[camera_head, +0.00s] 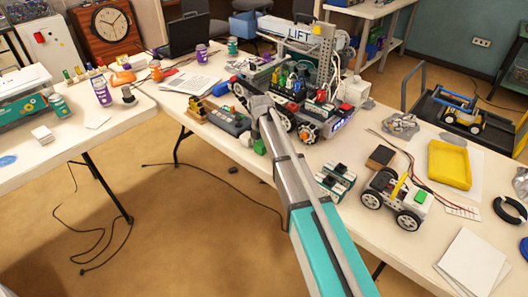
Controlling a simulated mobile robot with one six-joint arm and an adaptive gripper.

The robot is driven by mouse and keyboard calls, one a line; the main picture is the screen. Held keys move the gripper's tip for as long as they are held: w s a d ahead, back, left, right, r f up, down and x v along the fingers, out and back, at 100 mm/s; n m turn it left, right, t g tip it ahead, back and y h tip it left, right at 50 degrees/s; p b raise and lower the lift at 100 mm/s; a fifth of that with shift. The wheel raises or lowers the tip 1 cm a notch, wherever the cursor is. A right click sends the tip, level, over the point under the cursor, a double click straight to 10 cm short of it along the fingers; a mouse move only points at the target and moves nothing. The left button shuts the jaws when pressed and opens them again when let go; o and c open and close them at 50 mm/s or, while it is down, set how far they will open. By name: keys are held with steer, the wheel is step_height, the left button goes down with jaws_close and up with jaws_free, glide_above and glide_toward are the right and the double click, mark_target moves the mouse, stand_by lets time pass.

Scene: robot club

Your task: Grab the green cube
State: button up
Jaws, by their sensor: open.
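My arm reaches from the bottom of the view up over the table. Its far end, with my gripper (261,104), is above and slightly behind the green cube in the picture. The fingers are too small and covered to make out clearly. My gripper is open, and I see nothing held in it.
A dark grey box (228,119) and a large wheeled robot (300,90) stand close to the cube. A green circuit board (336,180), a white rover (394,200) with a green top piece, and a yellow tray (449,164) lie to the right. Open floor shows at the left.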

steer(key=shift+f, duration=0.15)
stand_by(0.5)
steer(key=c, duration=1.2)
steer(key=shift+r, duration=0.2)
step_height(320, 180, up, 2)
steer(key=shift+r+p, duration=0.1)
steer(key=shift+p, duration=1.15)
steer(key=s+r+p, duration=0.3)
steer(key=s, duration=0.1)
steer(key=s+d+r+p, duration=0.1)
steer(key=s+r+p, duration=0.3)
steer(key=s, duration=0.1)
steer(key=s+r+p, duration=0.3)
steer(key=s, duration=0.2)
steer(key=shift+d+r, duration=0.2)
steer(key=shift+d, duration=0.1)
